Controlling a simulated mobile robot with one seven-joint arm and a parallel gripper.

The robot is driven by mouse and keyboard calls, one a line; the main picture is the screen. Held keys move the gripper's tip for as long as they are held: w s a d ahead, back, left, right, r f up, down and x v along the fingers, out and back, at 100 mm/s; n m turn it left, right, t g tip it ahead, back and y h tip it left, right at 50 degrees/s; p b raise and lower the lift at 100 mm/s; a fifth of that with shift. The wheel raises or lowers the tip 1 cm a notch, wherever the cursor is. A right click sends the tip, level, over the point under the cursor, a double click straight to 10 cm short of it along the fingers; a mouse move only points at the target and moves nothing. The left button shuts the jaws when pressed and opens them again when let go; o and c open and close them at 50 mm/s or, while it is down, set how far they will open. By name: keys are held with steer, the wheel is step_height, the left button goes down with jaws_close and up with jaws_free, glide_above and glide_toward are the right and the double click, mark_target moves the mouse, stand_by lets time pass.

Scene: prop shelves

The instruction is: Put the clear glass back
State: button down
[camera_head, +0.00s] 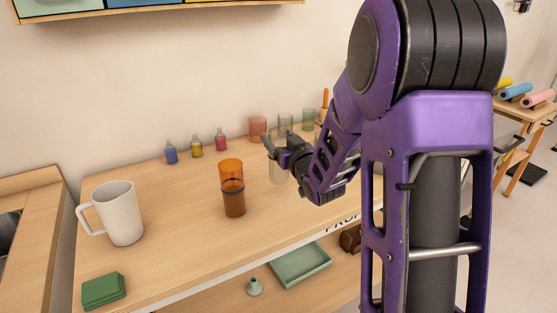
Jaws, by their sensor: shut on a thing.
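The clear glass (278,174) stands upright at the end of my arm, low over the tabletop or on it; I cannot tell which. My gripper (271,147) is shut on this glass near its upper part. The fingers and hand hide the rim and part of its right side. Behind it, at the back of the table, a row of tinted glasses shows: a reddish one (258,129), a grey-green one (285,124) and a green one (308,119).
An amber glass (232,188) stands just left of the held glass. A white mug (120,213), a green box (103,290) and small blue, yellow and pink bottles (196,147) are further left. The wooden table (175,220) is bare between them. My arm hides the right side.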

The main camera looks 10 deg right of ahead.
steer(key=shift+f+b, duration=0.3)
steer(key=shift+f, duration=1.8)
steer(key=shift+f, duration=0.2)
jaws_free()
steer(key=shift+r, duration=0.1)
